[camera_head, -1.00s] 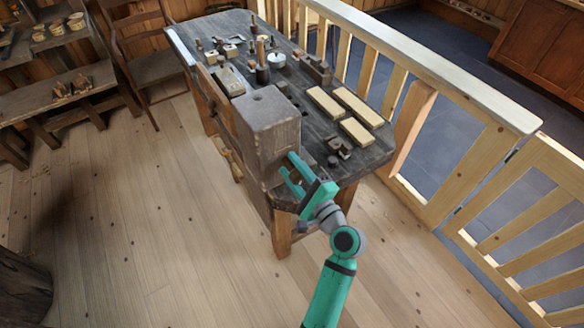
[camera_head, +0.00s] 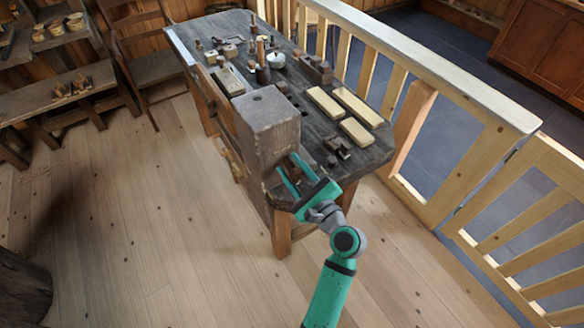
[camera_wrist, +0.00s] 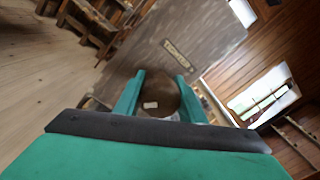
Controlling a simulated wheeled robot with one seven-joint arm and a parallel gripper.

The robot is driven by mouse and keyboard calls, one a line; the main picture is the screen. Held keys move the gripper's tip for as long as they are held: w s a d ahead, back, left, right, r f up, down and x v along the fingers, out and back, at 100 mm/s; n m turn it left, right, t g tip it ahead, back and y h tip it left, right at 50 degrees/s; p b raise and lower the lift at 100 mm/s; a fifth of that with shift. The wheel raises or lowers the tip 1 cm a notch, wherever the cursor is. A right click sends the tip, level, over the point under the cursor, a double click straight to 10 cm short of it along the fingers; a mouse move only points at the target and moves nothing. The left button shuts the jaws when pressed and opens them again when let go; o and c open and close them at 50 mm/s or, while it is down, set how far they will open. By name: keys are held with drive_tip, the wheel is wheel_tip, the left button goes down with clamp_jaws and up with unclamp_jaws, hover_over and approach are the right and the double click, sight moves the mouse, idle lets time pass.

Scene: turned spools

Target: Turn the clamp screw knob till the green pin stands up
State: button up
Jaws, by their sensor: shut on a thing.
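A dark brown round knob (camera_wrist: 160,95) with a small pale mark on its face shows in the wrist view, against the end of a large grey-brown wooden block (camera_head: 268,125). My gripper (camera_wrist: 160,76) has its two green fingers on opposite sides of the knob, shut on it. The block's face carries a small lettered plate (camera_wrist: 177,52) in the wrist view. I cannot make out a green pin in either view.
The block is at the near end of a dark workbench (camera_head: 300,100). Pale wooden bars (camera_head: 357,131), small tools and a white-lidded pot (camera_head: 277,60) lie on the bench top. A wooden railing (camera_head: 400,50) runs close behind it.

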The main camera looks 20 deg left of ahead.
drive_tip(key=shift+d+f, duration=0.15)
drive_tip(key=o, duration=0.9)
drive_tip(key=shift+o, duration=0.7)
drive_tip(key=v, duration=1)
drive_tip(key=shift+s+d, duration=0.25)
drive_tip(key=shift+d, duration=0.05)
